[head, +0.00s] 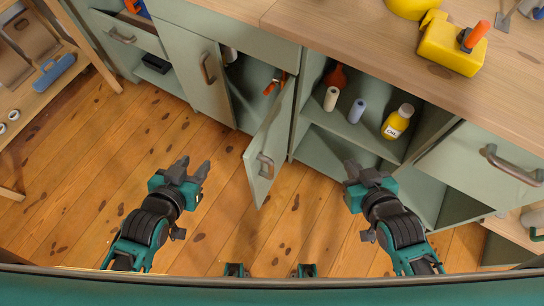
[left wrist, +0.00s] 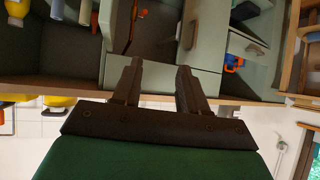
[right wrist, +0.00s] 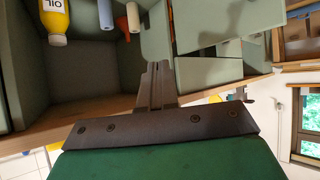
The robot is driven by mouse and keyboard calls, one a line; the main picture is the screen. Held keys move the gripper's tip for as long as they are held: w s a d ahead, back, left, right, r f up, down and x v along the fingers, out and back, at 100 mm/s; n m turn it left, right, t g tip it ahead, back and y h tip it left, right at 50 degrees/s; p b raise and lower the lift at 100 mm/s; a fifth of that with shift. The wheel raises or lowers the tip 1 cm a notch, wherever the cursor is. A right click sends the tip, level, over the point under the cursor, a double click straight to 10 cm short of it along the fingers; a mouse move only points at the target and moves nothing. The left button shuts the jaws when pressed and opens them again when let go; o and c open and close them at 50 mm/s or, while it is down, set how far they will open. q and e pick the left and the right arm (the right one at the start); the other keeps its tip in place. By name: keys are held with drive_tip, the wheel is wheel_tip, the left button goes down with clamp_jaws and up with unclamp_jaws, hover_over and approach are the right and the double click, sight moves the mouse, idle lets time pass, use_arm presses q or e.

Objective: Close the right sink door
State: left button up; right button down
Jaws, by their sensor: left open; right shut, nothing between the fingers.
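The right sink door (head: 270,145) is a pale green panel with a grey handle (head: 265,165). It stands swung open, out over the floor, in the middle of the head view. The left sink door (head: 191,73) stands to its left and looks near shut, with the dark cabinet inside showing beside it. My left gripper (head: 194,170) is open and empty, left of the open door and apart from it. My right gripper (head: 354,170) is shut and empty, right of the open door and apart from it. Its closed fingers (right wrist: 158,80) show in the right wrist view.
An open shelf right of the door holds a yellow oil bottle (head: 398,122) and two rolls (head: 356,111). A drawer (head: 488,165) juts out at right. A wooden rack (head: 75,70) stands at far left. The wooden floor (head: 150,140) before the cabinets is clear.

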drive_tip(key=w+d+f+n+t+b, duration=0.1)
drive_tip(key=w+n+t+b, duration=0.2)
drive_tip(key=w+n+b, duration=0.4)
drive_tip(key=m+g+y+b, duration=0.6)
drive_tip(key=m+y+b, duration=0.8)
drive_tip(key=m, duration=1.9)
approach(254, 152)
use_arm(q)
drive_tip(key=w+d+f, duration=0.1)
drive_tip(key=d+f, duration=0.1)
drive_tip(key=f, duration=0.6)
drive_tip(key=d+f+h, duration=0.1)
drive_tip(key=f, duration=0.7)
drive_tip(key=shift+w+d, duration=0.35)
drive_tip(key=shift+w, duration=0.05)
use_arm(e)
drive_tip(key=x, duration=0.7)
drive_tip(key=shift+r, duration=0.2)
use_arm(q)
drive_tip(key=shift+a, duration=0.15)
use_arm(e)
drive_tip(key=shift+a, duration=0.1)
